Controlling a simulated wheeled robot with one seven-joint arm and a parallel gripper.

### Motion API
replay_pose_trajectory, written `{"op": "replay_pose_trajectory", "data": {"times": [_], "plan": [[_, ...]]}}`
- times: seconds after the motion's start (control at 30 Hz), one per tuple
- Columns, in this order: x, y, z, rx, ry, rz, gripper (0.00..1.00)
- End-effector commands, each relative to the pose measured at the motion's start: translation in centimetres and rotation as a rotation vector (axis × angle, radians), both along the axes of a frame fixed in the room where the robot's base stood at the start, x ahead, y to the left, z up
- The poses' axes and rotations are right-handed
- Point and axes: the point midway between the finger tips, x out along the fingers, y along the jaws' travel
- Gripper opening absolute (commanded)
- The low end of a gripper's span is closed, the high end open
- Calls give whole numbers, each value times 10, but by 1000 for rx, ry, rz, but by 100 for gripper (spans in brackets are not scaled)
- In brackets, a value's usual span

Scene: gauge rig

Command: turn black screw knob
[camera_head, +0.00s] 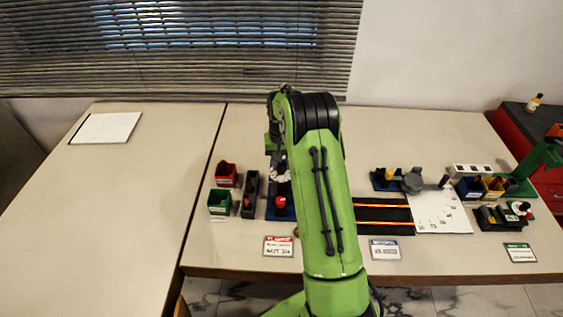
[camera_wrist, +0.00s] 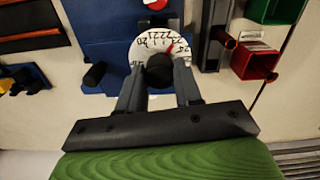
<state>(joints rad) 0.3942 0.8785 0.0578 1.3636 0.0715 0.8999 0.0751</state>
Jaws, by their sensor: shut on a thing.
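In the wrist view, the black screw knob (camera_wrist: 160,71) sits in front of a white round dial (camera_wrist: 142,48) with printed numbers and a red pointer. My gripper (camera_wrist: 160,82) has one finger on each side of the knob and is shut on it. The dial stands at a blue base plate (camera_wrist: 92,28). In the head view, the dial (camera_head: 280,176) shows as a small white patch beside my green arm. The knob and my fingertips are hidden there.
A red bin (camera_head: 226,174), a green bin (camera_head: 220,203) and a dark narrow box (camera_head: 249,196) stand left of the rig. A black mat (camera_head: 384,216) and white sheet (camera_head: 440,213) lie to the right. A black cylinder (camera_wrist: 95,75) stands close beside the dial. The left table is mostly clear.

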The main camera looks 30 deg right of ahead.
Motion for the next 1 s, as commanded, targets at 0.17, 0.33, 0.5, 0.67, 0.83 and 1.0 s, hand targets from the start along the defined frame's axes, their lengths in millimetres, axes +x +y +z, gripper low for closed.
{"op": "replay_pose_trajectory", "data": {"times": [0.17, 0.33, 0.5, 0.67, 0.83, 1.0], "plan": [[2, 0, 2, -2, -7, 1, 36], [1, 0, 1, -1, -4, 2, 60], [1, 0, 1, -1, -3, 2, 60], [1, 0, 8, -1, -5, 2, 60], [1, -1, 47, -3, -8, 2, 60], [1, -1, 97, -3, -8, 2, 60]]}}
